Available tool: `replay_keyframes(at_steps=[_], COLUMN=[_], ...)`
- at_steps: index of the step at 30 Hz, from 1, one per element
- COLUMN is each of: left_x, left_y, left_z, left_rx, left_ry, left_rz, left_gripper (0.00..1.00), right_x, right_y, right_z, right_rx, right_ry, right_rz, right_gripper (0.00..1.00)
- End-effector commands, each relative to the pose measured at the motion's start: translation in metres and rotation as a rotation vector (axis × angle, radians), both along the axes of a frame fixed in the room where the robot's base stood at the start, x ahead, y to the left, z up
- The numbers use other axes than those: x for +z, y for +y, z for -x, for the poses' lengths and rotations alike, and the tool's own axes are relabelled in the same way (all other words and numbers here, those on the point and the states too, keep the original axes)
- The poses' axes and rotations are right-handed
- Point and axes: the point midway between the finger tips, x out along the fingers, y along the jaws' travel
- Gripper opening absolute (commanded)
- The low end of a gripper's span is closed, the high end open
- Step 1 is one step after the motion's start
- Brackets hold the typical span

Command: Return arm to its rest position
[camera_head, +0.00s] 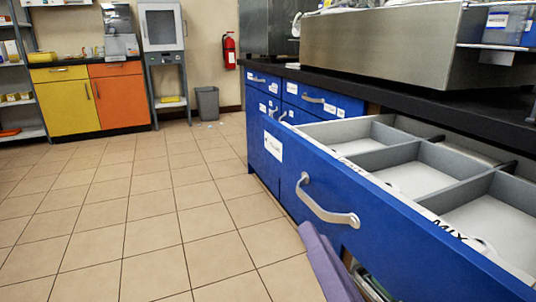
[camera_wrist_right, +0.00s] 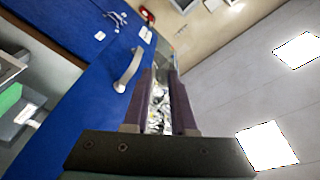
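My right gripper (camera_head: 318,248) shows as a purple finger at the bottom of the head view, just below the handle of an open blue drawer. In the right wrist view its two dark purple fingers (camera_wrist_right: 161,78) stand apart with a gap between them. I see no object held there. The fingers are beside the silver drawer handle (camera_wrist_right: 128,72) and do not appear to be around it. The same handle (camera_head: 325,206) shows whole in the head view. My left gripper is in neither view.
The open blue drawer (camera_head: 375,240) juts out on the right, with grey dividers and several compartments. A black counter (camera_head: 390,97) runs above it. The tiled floor to the left is clear. A bin (camera_head: 207,103) and yellow and orange cabinets (camera_head: 64,105) stand far back.

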Motion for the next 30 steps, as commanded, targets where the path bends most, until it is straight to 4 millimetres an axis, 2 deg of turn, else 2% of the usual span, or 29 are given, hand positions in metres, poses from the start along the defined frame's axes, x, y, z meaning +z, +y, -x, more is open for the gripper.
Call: replay_keyframes(at_steps=[1,6,10,14,20,25,30], left_x=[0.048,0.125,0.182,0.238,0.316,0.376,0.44], left_y=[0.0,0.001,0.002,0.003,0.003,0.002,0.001], left_z=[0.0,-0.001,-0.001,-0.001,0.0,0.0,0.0], left_rx=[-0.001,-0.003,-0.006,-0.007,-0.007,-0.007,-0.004], left_ry=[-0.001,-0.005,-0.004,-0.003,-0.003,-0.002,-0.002], left_rz=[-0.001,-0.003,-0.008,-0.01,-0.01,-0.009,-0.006], left_gripper=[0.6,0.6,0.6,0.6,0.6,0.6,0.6], right_x=[0.044,0.097,0.134,0.172,0.238,0.305,0.367], right_y=[0.005,0.013,0.004,-0.019,-0.071,-0.116,-0.112], right_z=[0.002,0.021,0.045,0.077,0.136,0.193,0.189], right_rx=[0.047,0.209,0.309,0.388,0.467,0.503,0.506], right_ry=[0.043,0.231,0.39,0.571,0.863,1.116,1.103], right_rz=[0.055,0.294,0.483,0.668,0.903,1.036,1.026], right_gripper=[0.25,0.25,0.25,0.25,0.25,0.25,0.25])
